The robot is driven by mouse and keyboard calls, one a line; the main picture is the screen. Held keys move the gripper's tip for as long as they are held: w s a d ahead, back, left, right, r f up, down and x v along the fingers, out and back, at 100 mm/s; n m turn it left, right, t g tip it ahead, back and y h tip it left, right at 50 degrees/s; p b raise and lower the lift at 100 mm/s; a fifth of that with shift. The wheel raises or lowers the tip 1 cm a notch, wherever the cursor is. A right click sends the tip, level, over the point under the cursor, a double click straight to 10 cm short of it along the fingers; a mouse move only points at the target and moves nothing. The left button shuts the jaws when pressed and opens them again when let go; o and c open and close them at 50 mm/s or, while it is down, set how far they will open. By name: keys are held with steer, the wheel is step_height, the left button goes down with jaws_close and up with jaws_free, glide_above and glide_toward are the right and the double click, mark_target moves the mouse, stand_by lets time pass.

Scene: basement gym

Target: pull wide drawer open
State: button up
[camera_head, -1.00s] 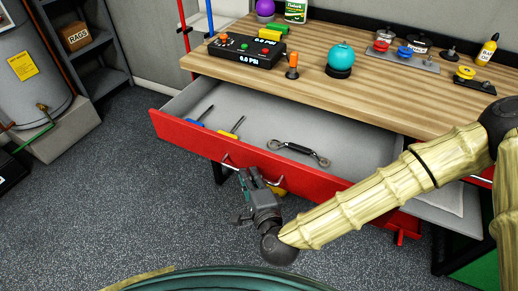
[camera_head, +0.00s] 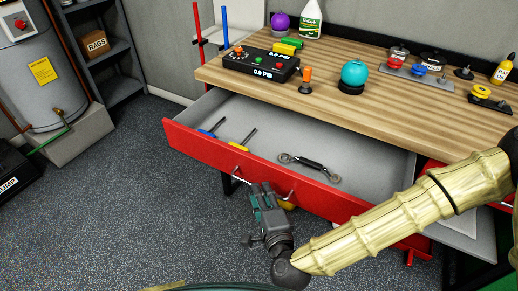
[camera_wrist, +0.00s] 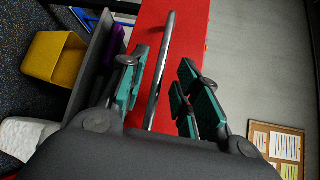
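The wide drawer (camera_head: 300,183) has a red front and grey inside, and stands well out from under the wooden workbench (camera_head: 390,115). Its thin metal bar handle (camera_head: 236,173) is on the front; it also shows in the wrist view (camera_wrist: 163,65). My gripper (camera_head: 262,188) is at the handle, in front of the drawer. In the wrist view my gripper (camera_wrist: 165,92) has its teal-padded fingers apart, one on each side of the bar, with gaps visible. Part of the handle is hidden behind my fingers in the head view.
Inside the drawer lie a blue-handled tool (camera_head: 208,134), a yellow-handled tool (camera_head: 240,145) and a dark tool with metal ends (camera_head: 310,167). A pressure box (camera_head: 255,65) and teal ball (camera_head: 354,73) stand on the bench. Open floor (camera_head: 110,200) lies left.

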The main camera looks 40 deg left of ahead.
steer(key=v, duration=1)
steer(key=d+f+n+g+h+p, duration=0.5)
steer(key=d+f+n+h, duration=0.1)
steer(key=d+f, duration=1.1)
steer(key=s+d+f+g+h+p, duration=0.1)
steer(key=s+d+h, duration=0.1)
steer(key=d, duration=0.7)
steer(key=s+d+f+n+g+h+p, duration=0.1)
steer(key=s+d+g+h, duration=0.1)
steer(key=d, duration=0.7)
steer(key=s+d+f+n+g+h+p, duration=0.1)
steer(key=s+d+h+p, duration=0.1)
steer(key=d, duration=0.7)
steer(key=shift+d+f+h, duration=0.25)
steer(key=shift+f+h, duration=0.05)
steer(key=shift+h, duration=0.4)
